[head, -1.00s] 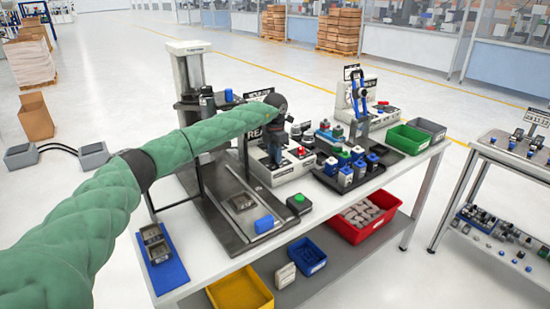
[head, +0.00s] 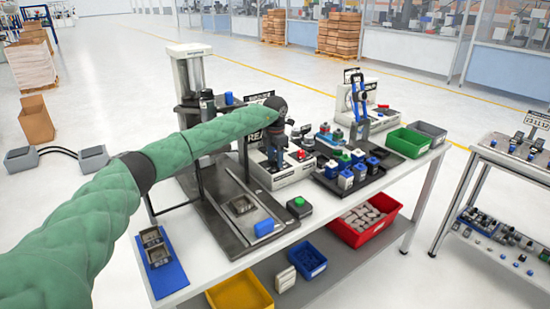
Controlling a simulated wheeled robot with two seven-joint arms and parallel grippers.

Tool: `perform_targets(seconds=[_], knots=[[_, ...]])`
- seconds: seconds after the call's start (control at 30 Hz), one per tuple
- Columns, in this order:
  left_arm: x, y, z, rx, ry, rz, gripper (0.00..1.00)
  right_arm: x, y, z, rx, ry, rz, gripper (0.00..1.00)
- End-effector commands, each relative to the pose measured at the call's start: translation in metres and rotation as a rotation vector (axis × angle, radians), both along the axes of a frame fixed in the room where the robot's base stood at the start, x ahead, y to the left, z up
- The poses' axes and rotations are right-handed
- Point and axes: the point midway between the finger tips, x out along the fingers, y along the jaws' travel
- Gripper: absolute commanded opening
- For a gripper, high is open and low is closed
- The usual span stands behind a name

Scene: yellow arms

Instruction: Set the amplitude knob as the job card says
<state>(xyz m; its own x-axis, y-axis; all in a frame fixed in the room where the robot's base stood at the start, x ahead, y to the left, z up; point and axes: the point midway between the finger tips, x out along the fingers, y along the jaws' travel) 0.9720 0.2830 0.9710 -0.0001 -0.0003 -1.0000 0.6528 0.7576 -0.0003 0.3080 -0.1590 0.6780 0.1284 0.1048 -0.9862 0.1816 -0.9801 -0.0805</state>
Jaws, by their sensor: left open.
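My left gripper (head: 277,163) points down from the end of my green-sleeved arm, in front of a white control box (head: 288,178) with a red button (head: 301,155). It is open, and I cannot tell whether it touches the box. The amplitude knob cannot be made out; the gripper and wrist cover part of the box. No job card text is readable. My right gripper is not in view.
A black tray (head: 327,180) of several blue, green and white blocks stands right of the box. A press (head: 190,75) stands to its left. Green (head: 408,142) and grey bins are at the table's right end. A small green-button box (head: 299,207) sits near the front edge.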

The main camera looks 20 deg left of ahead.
Motion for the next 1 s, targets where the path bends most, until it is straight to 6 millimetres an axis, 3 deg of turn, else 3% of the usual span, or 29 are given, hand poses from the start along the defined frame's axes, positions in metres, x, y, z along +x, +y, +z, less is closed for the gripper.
perform_targets(seconds=[0.17, 0.3, 0.6, 1.0], knots=[[0.001, 0.000, 0.011, -0.001, -0.003, -0.001, 0.49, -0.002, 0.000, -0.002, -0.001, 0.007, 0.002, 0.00], [0.001, 0.000, 0.030, 0.000, -0.003, -0.001, 0.49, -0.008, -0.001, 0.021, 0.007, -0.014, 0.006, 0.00], [0.001, 0.000, 0.070, 0.000, -0.001, 0.000, 0.49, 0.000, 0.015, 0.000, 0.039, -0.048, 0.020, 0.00], [0.000, 0.000, 0.078, 0.000, 0.000, 0.000, 0.49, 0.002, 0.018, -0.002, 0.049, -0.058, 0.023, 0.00]])
